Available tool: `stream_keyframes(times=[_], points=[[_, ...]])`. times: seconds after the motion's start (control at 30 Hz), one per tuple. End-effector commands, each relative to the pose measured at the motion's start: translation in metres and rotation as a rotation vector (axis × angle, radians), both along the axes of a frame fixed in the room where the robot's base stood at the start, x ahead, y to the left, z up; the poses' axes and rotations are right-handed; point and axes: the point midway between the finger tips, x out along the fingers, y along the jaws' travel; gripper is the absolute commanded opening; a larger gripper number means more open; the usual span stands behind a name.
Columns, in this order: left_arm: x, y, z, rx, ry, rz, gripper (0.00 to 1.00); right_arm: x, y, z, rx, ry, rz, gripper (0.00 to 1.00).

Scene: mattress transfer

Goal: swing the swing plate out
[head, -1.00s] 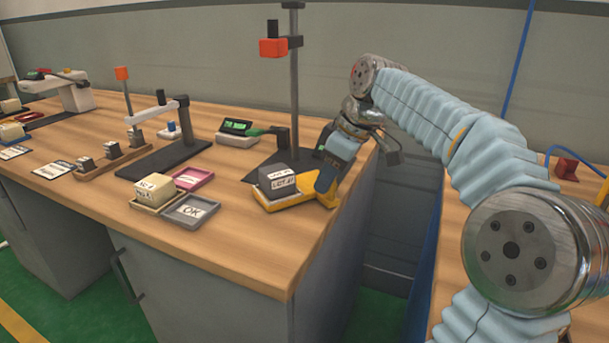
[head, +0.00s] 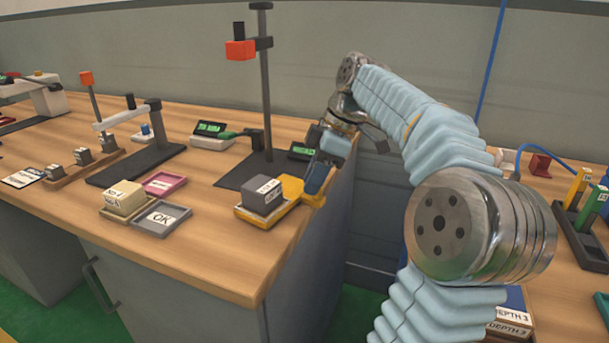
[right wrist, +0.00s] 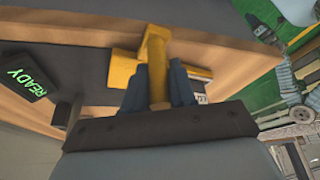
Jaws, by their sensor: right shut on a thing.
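The yellow swing plate (head: 290,188) lies low over the right end of the wooden bench, in front of the black stand base. A grey block (head: 263,195) with a white label rests on a yellow-rimmed tray (head: 254,219) at its left. My right gripper (head: 318,178) is at the plate's right end. In the right wrist view the gripper (right wrist: 158,88) is shut on a yellow upright handle (right wrist: 156,48), with yellow parts beside it. The joint between plate and tray is partly hidden by the block and my gripper. My left gripper is out of view.
A tall post (head: 267,95) carrying an orange head (head: 240,50) rises behind the plate. A small display (head: 302,151) stands close to my gripper. A grey OK tray (head: 160,219) lies to the left. A gap separates this bench from the right-hand one.

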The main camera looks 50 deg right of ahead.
Motion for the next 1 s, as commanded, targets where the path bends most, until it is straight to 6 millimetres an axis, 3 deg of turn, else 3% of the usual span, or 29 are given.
stream_keyframes(times=[0.67,0.7,0.8,1.0], points=[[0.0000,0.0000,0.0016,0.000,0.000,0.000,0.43,-0.0044,-0.0041,0.0019,-0.003,-0.006,0.021,0.00],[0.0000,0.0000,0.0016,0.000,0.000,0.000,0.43,-0.0045,-0.0041,0.0018,-0.003,-0.006,0.021,0.28],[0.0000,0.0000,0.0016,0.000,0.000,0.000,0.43,-0.0046,-0.0040,0.0016,-0.003,-0.005,0.021,0.43],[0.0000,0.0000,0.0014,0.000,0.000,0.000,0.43,-0.0047,-0.0036,0.0008,-0.001,-0.002,0.022,0.46]])
